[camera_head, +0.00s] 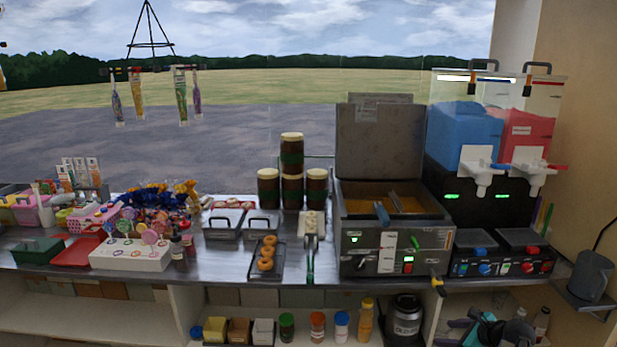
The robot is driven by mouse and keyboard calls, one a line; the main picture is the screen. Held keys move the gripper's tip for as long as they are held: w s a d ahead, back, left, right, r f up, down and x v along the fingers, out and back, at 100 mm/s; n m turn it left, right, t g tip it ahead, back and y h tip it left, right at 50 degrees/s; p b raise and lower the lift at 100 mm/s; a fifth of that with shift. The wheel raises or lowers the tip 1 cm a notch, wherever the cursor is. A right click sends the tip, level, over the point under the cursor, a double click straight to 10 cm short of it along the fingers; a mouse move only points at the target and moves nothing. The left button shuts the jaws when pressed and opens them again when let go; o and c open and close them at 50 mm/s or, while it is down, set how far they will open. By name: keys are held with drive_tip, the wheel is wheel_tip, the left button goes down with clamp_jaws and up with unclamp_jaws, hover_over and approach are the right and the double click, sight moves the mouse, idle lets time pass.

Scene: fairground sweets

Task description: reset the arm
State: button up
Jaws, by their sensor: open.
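My gripper (447,333) shows at the bottom right of the head view, in front of the lower shelf. It looks dark grey and teal, with its two fingers pointing left and spread apart. Nothing shows between the fingers. The rest of my arm is mostly cut off by the bottom edge of the picture.
A metal counter (335,270) holds a fryer (395,240) with its lid up, a slush machine (490,190), and a doughnut tray (253,272). A lollipop stand (130,258) is at left. Tubes (181,98) hang above.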

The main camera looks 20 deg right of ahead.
drive_tip(key=s+a+f+n+g+y, duration=0.1)
drive_tip(key=a+f+n+g, duration=0.2)
drive_tip(key=a+f+n, duration=0.5)
drive_tip(key=s+a+f+n+g+y, duration=0.15)
drive_tip(key=a+f, duration=0.45)
drive_tip(key=a, duration=0.7)
drive_tip(key=a+f+n+g+y, duration=0.1)
drive_tip(key=a+f+n+g, duration=0.2)
drive_tip(key=a+f+n, duration=0.5)
drive_tip(key=s+a+f+n+g+h, duration=0.2)
drive_tip(key=s+a+f+n+g, duration=0.2)
drive_tip(key=s+a, duration=0.4)
drive_tip(key=s+a+f+n+g+h, duration=0.2)
drive_tip(key=s+a+f+n, duration=0.4)
drive_tip(key=s+a+n, duration=0.3)
drive_tip(key=s+g, duration=0.1)
drive_tip(key=s, duration=0.3)
drive_tip(key=shift+s+a+f+g+h, duration=0.2)
drive_tip(key=shift+s+f+g+h, duration=0.15)
